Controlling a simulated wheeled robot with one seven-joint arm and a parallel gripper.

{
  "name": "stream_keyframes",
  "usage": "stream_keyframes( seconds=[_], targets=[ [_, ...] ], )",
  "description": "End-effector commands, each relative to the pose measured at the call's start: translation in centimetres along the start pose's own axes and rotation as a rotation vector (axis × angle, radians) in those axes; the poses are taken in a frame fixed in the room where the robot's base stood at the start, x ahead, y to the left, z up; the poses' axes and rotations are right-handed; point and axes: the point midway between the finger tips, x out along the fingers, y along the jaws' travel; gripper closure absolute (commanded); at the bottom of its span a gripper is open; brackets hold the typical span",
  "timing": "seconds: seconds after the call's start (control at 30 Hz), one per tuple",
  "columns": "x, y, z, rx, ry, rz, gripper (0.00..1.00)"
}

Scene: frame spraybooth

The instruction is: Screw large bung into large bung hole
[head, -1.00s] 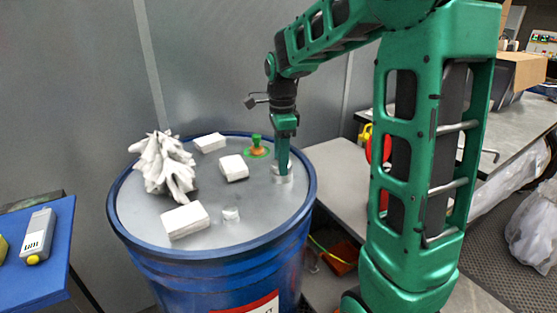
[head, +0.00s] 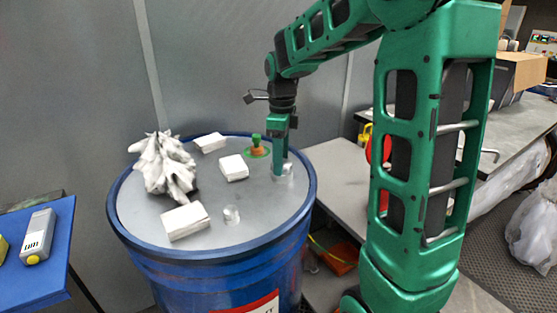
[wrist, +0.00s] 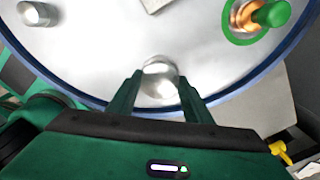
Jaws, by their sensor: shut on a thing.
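The large bung (wrist: 160,81) is a round silvery metal piece at the right side of the drum lid. In the head view the bung (head: 283,173) sits at the lid's surface, under my fingers. My gripper (wrist: 160,77) points down and is shut on the bung, with one finger on each side of it. My gripper in the head view (head: 280,163) hides part of the bung. The large bung hole is not visible; I cannot tell how deep the bung sits. The blue drum (head: 200,272) stands upright with a grey metal lid (head: 140,205).
On the lid are a smaller silvery cap (head: 232,215), a green-and-orange fitting in a green ring (head: 257,149), several white blocks (head: 185,221) and crumpled white gloves (head: 163,168). A blue table (head: 62,250) is at left, a grey bench (head: 500,140) at right. The wall is close behind.

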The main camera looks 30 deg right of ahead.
Motion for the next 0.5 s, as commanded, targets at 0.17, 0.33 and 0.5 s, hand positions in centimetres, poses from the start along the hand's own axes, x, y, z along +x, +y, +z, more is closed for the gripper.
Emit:
stream_keyframes(
  seconds=[0.17,0.33,0.5],
  targets=[
    [0.01,-0.01,-0.05,0.000,0.001,0.000,0.75],
    [0.01,-0.01,-0.04,-0.002,0.000,0.000,0.45],
    [0.01,0.00,-0.02,-0.006,0.000,0.000,0.45]
  ],
)
